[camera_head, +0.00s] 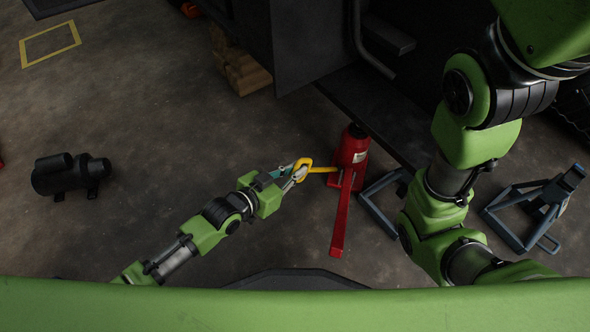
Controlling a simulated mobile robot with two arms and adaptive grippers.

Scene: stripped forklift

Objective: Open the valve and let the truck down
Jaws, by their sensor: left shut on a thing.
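A red jack (351,150) stands upright on the floor against the dark edge of the truck (375,105). Its long red lever (341,222) slopes down toward me. A yellow handle with a ring-shaped end (322,169) reaches from the jack's left side to my left gripper (297,172). My left gripper is shut on the ring end, left of the jack. Whether the rod's far end is seated in the jack's valve is too small to tell. My right arm crosses the right side of the view; its gripper is not in view.
A blue-grey stand (375,205) is just right of the jack, partly behind my right arm. Another stand (530,210) is farther right. A black motor-like part (70,176) lies at left. Wooden blocks (238,65) lie beside the truck. The left floor is largely clear.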

